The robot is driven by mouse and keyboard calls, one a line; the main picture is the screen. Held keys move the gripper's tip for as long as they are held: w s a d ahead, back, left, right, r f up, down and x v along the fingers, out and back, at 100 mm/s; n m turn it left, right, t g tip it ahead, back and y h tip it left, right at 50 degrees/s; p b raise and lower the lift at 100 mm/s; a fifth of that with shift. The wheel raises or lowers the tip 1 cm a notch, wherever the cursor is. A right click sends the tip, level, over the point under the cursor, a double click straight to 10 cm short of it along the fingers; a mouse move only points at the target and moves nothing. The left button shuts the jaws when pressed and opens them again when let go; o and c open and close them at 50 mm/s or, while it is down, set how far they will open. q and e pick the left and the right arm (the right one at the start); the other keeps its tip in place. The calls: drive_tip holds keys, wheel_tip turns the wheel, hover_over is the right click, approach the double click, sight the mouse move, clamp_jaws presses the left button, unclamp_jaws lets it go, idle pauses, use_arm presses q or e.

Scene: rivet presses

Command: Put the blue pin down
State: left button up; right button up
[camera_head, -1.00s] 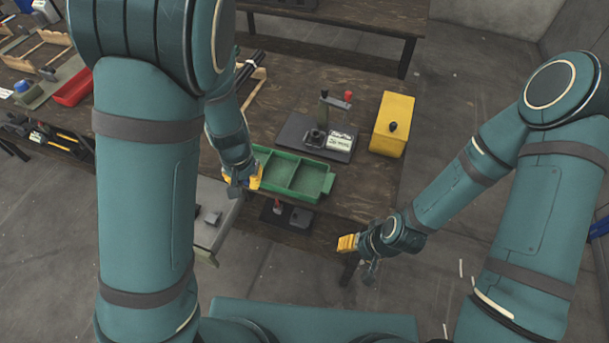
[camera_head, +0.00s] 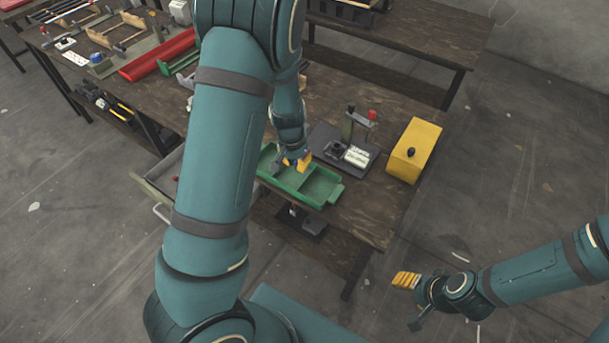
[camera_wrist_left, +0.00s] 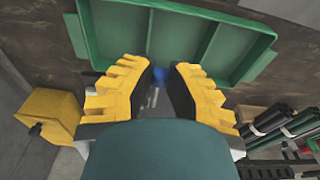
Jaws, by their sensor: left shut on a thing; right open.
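My left gripper (camera_head: 297,163) is over the green compartment tray (camera_head: 335,194) on the wooden table. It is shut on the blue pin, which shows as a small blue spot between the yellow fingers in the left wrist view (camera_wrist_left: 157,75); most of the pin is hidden. The tray also shows in the wrist view (camera_wrist_left: 80,36), just beyond the fingertips, and looks empty where visible. I cannot tell whether the pin touches the tray. My right gripper (camera_head: 408,284) is open and empty, off to the right of the table over the floor.
A press on a dark base (camera_head: 368,148) with a red knob stands right behind the tray. A yellow box (camera_head: 416,145) with a black knob is at the table's right. An open drawer (camera_head: 158,190) lies left of my left arm. Red and green bins lie further left.

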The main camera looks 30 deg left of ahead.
sight(290, 181)
use_arm(q)
drive_tip(key=a+f+b, duration=0.1)
drive_tip(key=f, duration=0.2)
drive_tip(key=a+f, duration=0.1)
drive_tip(key=f, duration=0.2)
drive_tip(key=f+b, duration=0.1)
drive_tip(key=f, duration=0.3)
drive_tip(key=shift+w+a+b, duration=0.25)
drive_tip(key=shift+a+b, duration=0.1)
drive_tip(key=shift+a, duration=0.05)
drive_tip(key=shift+r, duration=0.1)
drive_tip(key=o, duration=0.4)
drive_tip(key=shift+f, duration=0.2)
drive_tip(key=shift+o, duration=0.3)
drive_tip(key=shift+r, duration=0.2)
